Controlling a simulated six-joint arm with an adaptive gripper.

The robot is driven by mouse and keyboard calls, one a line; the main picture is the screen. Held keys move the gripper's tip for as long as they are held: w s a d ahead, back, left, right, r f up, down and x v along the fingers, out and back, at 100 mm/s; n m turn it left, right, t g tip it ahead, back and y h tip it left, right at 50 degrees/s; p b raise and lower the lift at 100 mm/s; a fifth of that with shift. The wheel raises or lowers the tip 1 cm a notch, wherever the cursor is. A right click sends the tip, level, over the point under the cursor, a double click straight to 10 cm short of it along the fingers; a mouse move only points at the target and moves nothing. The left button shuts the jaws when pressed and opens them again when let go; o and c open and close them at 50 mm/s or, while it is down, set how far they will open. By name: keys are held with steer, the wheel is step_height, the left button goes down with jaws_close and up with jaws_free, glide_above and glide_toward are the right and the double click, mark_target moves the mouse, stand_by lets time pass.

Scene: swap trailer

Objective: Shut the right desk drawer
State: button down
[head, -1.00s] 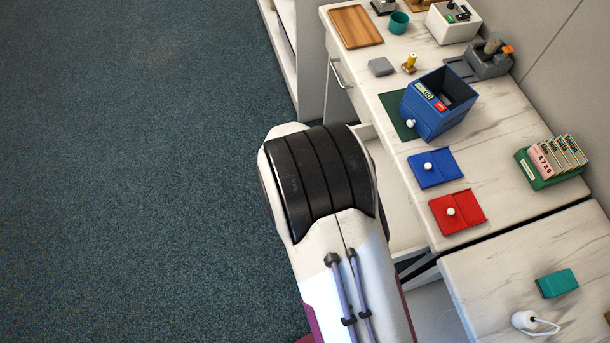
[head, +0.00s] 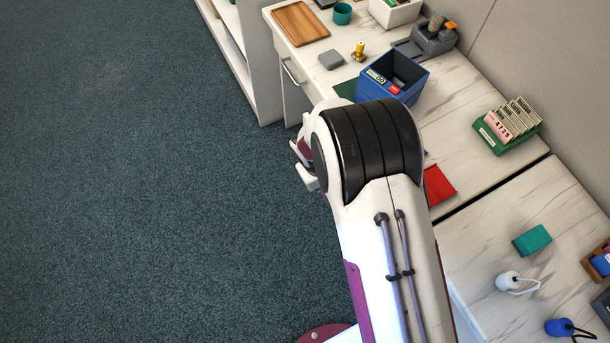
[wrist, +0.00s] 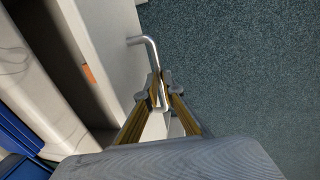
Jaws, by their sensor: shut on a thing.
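The right desk drawer (wrist: 108,28) shows in the wrist view with a pale front and a silver bar handle (wrist: 151,45). A dark gap lies between the drawer front and the desk top (wrist: 35,75), so the drawer stands open. My gripper (wrist: 157,92) is shut on the handle near its lower end. In the head view my arm covers the drawer, the handle and the fingertips.
The desk top holds a blue box (head: 372,91), a red piece (head: 438,186), a green card rack (head: 493,146) and a wooden board (head: 300,24). A left drawer handle (head: 290,71) shows on the desk front. Open carpet (head: 150,180) lies to the left.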

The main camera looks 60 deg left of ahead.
steer(key=w, duration=0.5)
steer(key=shift+w, duration=0.1)
steer(key=shift+f, duration=0.1)
steer(key=c, duration=2.2)
jaws_free()
steer(key=shift+o, duration=0.2)
steer(key=shift+r, duration=0.2)
step_height(320, 180, up, 12)
steer(key=s, duration=0.2)
steer(key=shift+s+f, duration=0.15)
steer(key=shift+f, duration=0.1)
